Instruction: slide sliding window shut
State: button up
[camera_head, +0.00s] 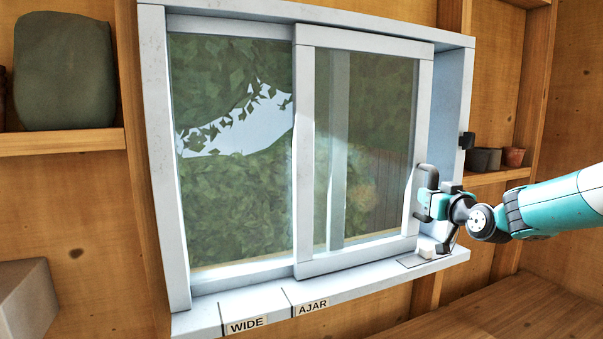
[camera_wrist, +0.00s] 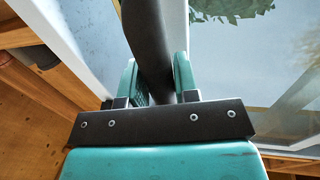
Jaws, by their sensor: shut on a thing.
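The sliding window has a white frame (camera_head: 154,160) with a movable sash (camera_head: 305,150) on the right side. The sash's right edge stands a short way from the right jamb (camera_head: 463,110), with a gap between them. A dark grey handle (camera_head: 424,188) is on the sash's right stile; it also shows in the wrist view (camera_wrist: 150,45). My gripper (camera_head: 440,203) is shut on the handle. In the wrist view my gripper's teal fingers (camera_wrist: 157,82) stand on both sides of the handle bar.
The sill has labels WIDE (camera_head: 245,325) and AJAR (camera_head: 312,307), and a small plate with a white block (camera_head: 426,246) near its right end. Shelves flank the window, with a green sack (camera_head: 65,72) at left and small pots (camera_head: 514,157) at right.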

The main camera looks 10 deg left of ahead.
jog(key=w+d, duration=0.5)
jog(key=d, duration=0.3)
jog(key=shift+w+b, duration=0.2)
jog(key=shift+b, duration=0.25)
jog(key=o, duration=1)
jog(key=shift+s, duration=0.1)
jog(key=shift+c, duration=0.5)
jog(key=b+v, duration=0.7)
jog(key=shift+a, duration=0.15)
